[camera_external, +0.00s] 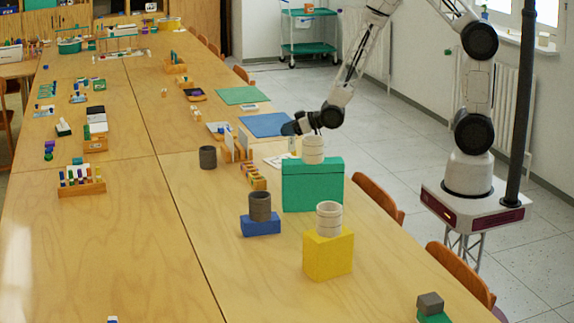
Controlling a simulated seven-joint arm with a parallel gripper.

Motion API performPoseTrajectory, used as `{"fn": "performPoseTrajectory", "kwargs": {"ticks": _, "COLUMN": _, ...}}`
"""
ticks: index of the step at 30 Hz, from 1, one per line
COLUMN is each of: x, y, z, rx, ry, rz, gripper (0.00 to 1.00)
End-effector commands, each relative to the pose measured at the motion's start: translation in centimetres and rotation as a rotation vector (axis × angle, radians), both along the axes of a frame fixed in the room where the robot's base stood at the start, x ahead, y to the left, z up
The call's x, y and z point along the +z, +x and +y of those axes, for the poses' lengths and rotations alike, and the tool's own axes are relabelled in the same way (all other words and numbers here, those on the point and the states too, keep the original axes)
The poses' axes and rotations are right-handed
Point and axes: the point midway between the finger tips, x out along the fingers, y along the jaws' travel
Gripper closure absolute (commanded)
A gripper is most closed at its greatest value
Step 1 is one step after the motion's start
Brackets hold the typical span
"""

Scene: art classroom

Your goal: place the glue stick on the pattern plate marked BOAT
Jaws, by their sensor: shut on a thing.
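My gripper (291,131) is over the right part of the long table, behind the green block, with its dark fingers pointing down and left. It is shut on a small pale upright thing (293,146) that looks like the glue stick; the fingers and the green block's surroundings leave little of it showing. A flat white plate or sheet (276,161) lies on the table just below and left of it. I cannot read BOAT on any plate from here, so I cannot tell which one is marked.
A green block (298,190) with a pale ringed cup (313,150) on it stands nearest my gripper. A yellow block (327,257) and a blue block (261,226) also carry cups. A wooden holder with upright cards (243,144) is left.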

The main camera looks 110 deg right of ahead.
Motion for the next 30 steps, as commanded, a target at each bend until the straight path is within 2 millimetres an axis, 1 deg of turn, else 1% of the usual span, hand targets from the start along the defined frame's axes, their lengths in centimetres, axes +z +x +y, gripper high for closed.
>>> {"fn": "performPoseTrajectory", "kwargs": {"ticks": 3, "x": -0.1, "y": 1.3, "z": -0.7, "rx": 0.000, "ry": 0.000, "rz": -0.001, "gripper": 0.95}}
{"fn": "performPoseTrajectory", "kwargs": {"ticks": 9, "x": -0.2, "y": 2.4, "z": -1.4, "rx": 0.000, "ry": 0.000, "rz": -0.001, "gripper": 0.95}}
{"fn": "performPoseTrajectory", "kwargs": {"ticks": 22, "x": -0.4, "y": 2.6, "z": -1.5, "rx": 0.000, "ry": 0.000, "rz": 0.000, "gripper": 0.96}}
{"fn": "performPoseTrajectory", "kwargs": {"ticks": 26, "x": -1.0, "y": 2.6, "z": -1.5, "rx": 0.000, "ry": 0.000, "rz": 0.001, "gripper": 0.96}}
{"fn": "performPoseTrajectory", "kwargs": {"ticks": 30, "x": -2.2, "y": 2.5, "z": -1.5, "rx": 0.000, "ry": 0.000, "rz": 0.001, "gripper": 0.96}}
